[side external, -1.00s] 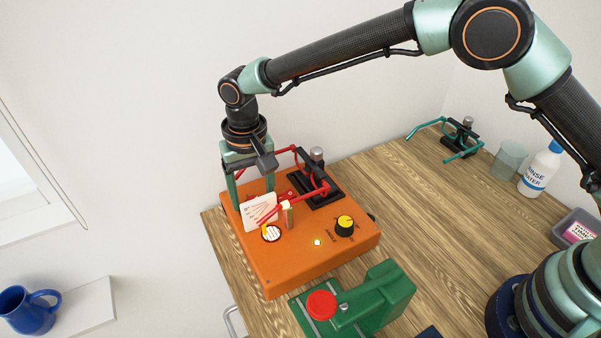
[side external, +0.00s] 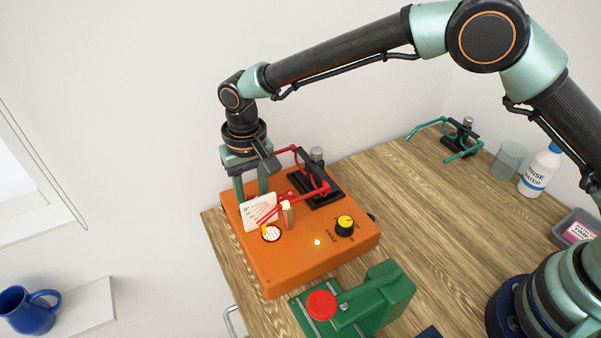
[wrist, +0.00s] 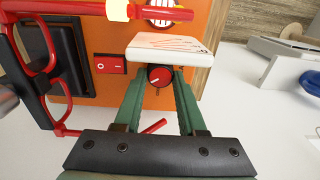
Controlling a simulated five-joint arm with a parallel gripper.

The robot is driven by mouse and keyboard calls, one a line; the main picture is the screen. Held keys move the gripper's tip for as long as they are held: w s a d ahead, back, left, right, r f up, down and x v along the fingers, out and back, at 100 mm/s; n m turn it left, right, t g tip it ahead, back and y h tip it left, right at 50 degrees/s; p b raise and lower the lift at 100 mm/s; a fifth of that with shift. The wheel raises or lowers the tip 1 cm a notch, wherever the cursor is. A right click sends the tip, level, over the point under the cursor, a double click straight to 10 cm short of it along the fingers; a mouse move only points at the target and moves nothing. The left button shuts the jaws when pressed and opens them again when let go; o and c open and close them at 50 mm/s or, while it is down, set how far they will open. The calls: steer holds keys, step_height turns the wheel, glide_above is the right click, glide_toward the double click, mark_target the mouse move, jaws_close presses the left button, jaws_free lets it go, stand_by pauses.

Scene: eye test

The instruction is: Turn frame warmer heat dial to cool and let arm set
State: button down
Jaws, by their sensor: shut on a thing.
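The orange frame warmer (side external: 300,262) stands on the table. In the wrist view my gripper (wrist: 160,78) is shut on the red heat dial (wrist: 159,75), which has a white pointer line. The dial is hidden in the side view, where my gripper (side external: 251,196) reaches down behind a white card with red lines (side external: 258,212). The card (wrist: 168,50) is just beyond the dial in the wrist view. The red glasses frame (side external: 287,149) is held at a black clamp; one red arm (side external: 306,197) extends over the warmer towards its round grille (side external: 271,233).
A yellow-topped knob (side external: 345,224) and a glowing lamp (side external: 317,242) are on the warmer's top. A red rocker switch (wrist: 110,64) is left of the dial. Teal glasses (side external: 428,129), a beaker (side external: 508,160) and rinse bottle (side external: 541,168) stand at the back right.

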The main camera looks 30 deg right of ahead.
steer(key=n, duration=0.5)
steer(key=shift+r+n, duration=0.1)
steer(key=shift+n, duration=0.2)
steer(key=n, duration=0.4)
steer(key=shift+n, duration=0.3)
stand_by(0.3)
steer(key=shift+c, duration=2.4)
jaws_free()
